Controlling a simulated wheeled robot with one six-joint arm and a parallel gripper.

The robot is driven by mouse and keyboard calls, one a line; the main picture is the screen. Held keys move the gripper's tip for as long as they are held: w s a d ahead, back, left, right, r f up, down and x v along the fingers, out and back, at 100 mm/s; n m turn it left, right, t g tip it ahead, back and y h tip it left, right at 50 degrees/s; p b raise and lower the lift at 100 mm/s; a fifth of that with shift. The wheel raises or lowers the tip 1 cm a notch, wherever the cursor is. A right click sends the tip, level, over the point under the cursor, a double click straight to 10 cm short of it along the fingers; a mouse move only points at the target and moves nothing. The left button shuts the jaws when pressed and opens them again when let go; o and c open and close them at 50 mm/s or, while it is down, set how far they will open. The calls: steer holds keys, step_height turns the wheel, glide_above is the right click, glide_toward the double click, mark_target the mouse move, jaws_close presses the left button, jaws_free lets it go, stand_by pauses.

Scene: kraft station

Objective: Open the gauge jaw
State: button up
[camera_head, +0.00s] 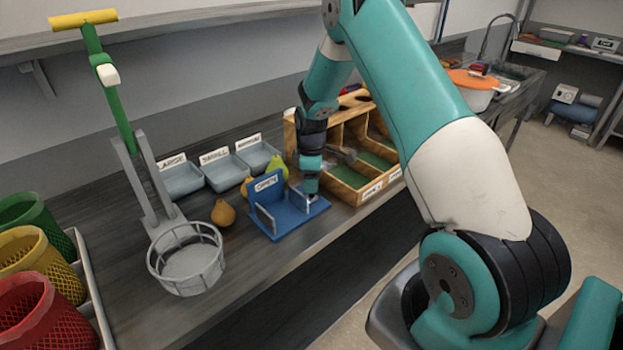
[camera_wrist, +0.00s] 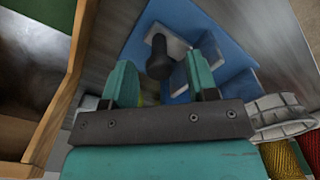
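The blue gauge (camera_head: 270,190) stands on the bench in the head view, with an upright plate labelled "OPEN" and grey-faced jaw pieces on its base. It also shows in the wrist view (camera_wrist: 235,50). A dark, round-ended knob (camera_wrist: 159,58) stands up beside a grey jaw face. My gripper (camera_head: 310,193) is down at the right end of the gauge. In the wrist view my gripper (camera_wrist: 160,68) has its two teal fingers apart, one on each side of the knob, with gaps visible. The jaw's exact opening is hard to tell.
A wire basket with a green handle (camera_head: 186,262) stands left. Bench space in front is clear.

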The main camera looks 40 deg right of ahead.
step_height(320, 180, up, 17)
steer(key=b, duration=0.3)
steer(key=shift+r+b, duration=0.2)
steer(key=shift+b, duration=0.15)
steer(key=shift+a, duration=0.1)
